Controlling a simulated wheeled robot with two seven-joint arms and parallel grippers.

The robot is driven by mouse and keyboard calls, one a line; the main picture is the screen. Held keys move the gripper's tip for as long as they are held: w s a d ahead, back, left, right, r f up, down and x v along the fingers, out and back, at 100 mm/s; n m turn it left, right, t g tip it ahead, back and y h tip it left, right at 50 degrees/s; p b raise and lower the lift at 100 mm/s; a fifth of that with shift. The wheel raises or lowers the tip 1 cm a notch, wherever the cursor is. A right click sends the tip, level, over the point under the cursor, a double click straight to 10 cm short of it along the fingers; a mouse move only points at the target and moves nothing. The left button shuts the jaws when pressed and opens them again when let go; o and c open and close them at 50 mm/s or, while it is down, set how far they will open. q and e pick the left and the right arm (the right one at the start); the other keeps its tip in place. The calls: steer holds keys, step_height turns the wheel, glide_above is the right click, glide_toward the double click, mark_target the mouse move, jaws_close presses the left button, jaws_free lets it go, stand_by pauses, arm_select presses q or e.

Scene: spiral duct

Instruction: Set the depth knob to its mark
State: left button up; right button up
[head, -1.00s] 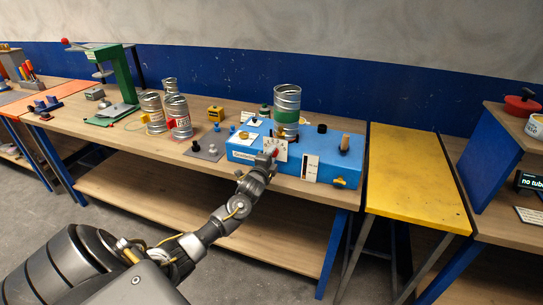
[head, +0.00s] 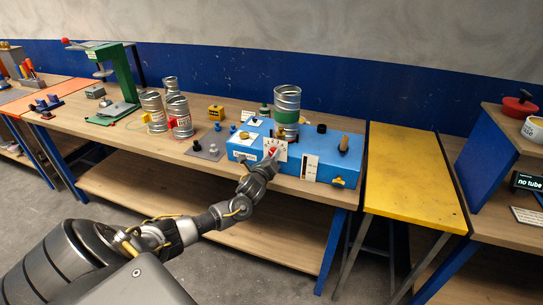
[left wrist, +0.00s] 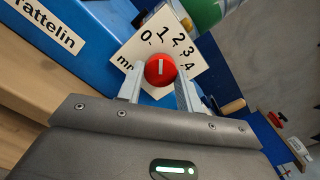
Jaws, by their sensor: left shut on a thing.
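The red depth knob (left wrist: 160,71) sits on a white dial plate (left wrist: 128,58) marked 0 to 4 and "mm". The knob's white line points up in the left wrist view, roughly toward the 1. My left gripper (left wrist: 159,84) has one finger on each side of the knob and is shut on it. In the head view, the knob (head: 273,151) is on the front of the blue machine (head: 312,150), with my left gripper (head: 268,160) in front of it, partly hiding the dial. My right gripper is not in view.
A metal can with a green band (head: 287,104) stands on the blue machine. A white scale plate (head: 310,167) and a yellow knob (head: 338,182) are to the right on its front. Several cans (head: 179,117) stand to the left. The yellow table (head: 415,170) is bare.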

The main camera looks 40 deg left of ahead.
arm_select(q)
steer(key=m+p, duration=0.2)
steer(key=m, duration=0.4)
steer(key=shift+m, duration=0.3)
stand_by(0.4)
steer(key=o, duration=1)
steer(key=shift+b+v, duration=1)
steer(key=shift+v, duration=4.4)
